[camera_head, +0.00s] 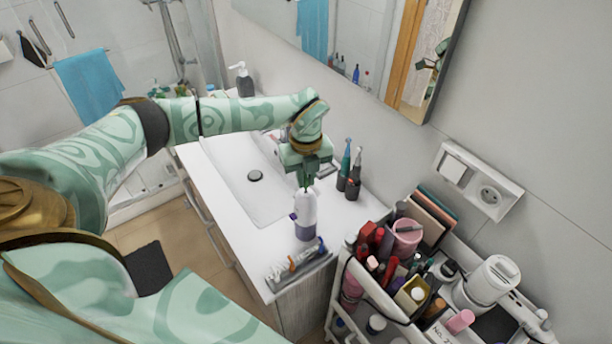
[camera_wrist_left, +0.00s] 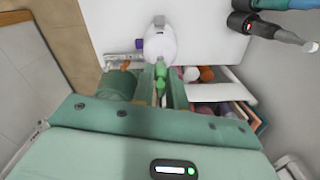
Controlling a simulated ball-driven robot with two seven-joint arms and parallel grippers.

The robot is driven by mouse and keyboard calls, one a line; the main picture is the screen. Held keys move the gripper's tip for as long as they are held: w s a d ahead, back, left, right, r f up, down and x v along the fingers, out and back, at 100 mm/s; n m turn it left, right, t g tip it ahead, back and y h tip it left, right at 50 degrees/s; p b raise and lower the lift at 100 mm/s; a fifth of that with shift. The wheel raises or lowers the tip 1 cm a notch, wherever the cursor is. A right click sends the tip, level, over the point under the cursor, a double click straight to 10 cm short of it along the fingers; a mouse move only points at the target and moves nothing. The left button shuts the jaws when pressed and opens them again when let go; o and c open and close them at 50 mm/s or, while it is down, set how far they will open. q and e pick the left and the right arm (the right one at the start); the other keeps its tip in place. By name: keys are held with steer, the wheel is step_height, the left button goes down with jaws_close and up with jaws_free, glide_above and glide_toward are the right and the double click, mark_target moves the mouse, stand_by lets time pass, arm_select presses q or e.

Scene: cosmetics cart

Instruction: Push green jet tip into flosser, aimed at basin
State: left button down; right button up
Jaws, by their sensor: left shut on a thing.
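The flosser (camera_head: 305,222) is white and purple and stands upright on the white counter, right of the basin (camera_head: 228,158). My left gripper (camera_head: 306,184) points down right above its top. In the left wrist view, the gripper (camera_wrist_left: 161,92) is shut on the small green jet tip (camera_wrist_left: 160,72), which lies between the two fingers. The tip's end is close to the top of the white flosser (camera_wrist_left: 160,43). I cannot tell whether it is seated or only touching. My right gripper is not in view.
A narrow tray (camera_head: 300,272) with small items lies at the counter's front edge. A crowded cosmetics cart (camera_head: 400,322) stands to the right. A soap dispenser (camera_head: 243,82) is at the far end.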

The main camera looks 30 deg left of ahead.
arm_select(q)
steer(key=shift+f+b, duration=0.75)
steer(key=shift+f, duration=0.4)
steer(key=c, duration=1.3)
jaws_free()
steer(key=shift+r, duration=0.1)
step_height(320, 180, up, 16)
steer(key=shift+b, duration=0.7)
